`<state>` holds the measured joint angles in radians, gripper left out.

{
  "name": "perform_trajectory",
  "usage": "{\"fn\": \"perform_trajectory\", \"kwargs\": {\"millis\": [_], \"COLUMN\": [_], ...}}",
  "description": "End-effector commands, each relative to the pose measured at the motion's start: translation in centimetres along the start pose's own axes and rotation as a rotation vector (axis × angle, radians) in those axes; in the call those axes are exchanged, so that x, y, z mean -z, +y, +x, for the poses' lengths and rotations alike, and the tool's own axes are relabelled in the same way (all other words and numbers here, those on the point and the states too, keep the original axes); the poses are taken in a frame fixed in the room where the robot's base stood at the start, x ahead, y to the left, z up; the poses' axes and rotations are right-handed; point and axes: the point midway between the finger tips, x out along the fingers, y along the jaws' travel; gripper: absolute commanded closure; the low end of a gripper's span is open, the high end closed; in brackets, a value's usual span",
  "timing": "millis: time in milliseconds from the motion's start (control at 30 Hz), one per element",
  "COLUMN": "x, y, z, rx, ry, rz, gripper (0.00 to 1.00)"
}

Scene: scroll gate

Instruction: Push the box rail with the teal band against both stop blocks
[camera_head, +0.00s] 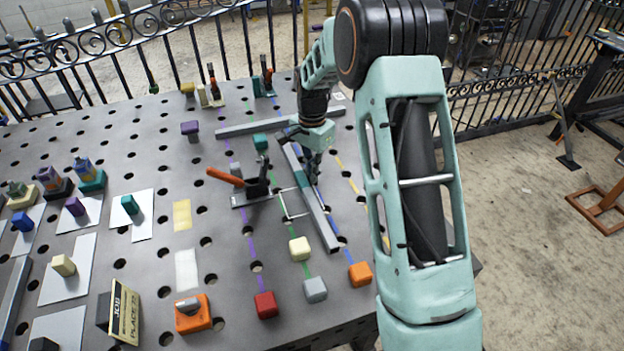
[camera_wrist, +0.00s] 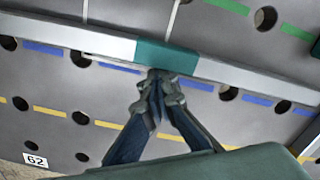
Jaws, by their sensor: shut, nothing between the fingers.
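The box rail (camera_head: 318,216) is a long grey bar with a teal band (camera_head: 299,179), lying diagonally on the perforated table. In the wrist view the rail (camera_wrist: 62,34) crosses the frame, with the teal band (camera_wrist: 166,58) near the middle. My gripper (camera_head: 317,180) is shut and empty, low on the rail's right side. In the wrist view its fingertips (camera_wrist: 158,78) are at the band's near edge; I cannot tell whether they touch. A teal block (camera_head: 260,141) and a cream block (camera_head: 300,249) stand left of the rail, apart from it. I cannot tell which blocks are the stops.
A clamp with a red handle (camera_head: 226,177) stands left of the rail. Another grey bar (camera_head: 240,128) lies across its far end. Grey (camera_head: 316,290), orange (camera_head: 360,273) and red (camera_head: 265,304) blocks stand near the front edge. Coloured dashed lines mark the table.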

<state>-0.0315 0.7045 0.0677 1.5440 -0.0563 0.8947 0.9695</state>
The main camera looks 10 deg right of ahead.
Motion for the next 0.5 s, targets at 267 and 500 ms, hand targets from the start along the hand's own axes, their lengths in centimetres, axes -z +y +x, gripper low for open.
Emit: {"fn": "perform_trajectory", "kwargs": {"millis": [267,500], "x": [-1.1,-1.8], "y": [-0.6,-1.0], "z": [0.0,0.1], "rx": [0.0,0.0], "ry": [-0.002,-0.002], "rz": [-0.002,-0.003], "gripper": [1.0,1.0]}}
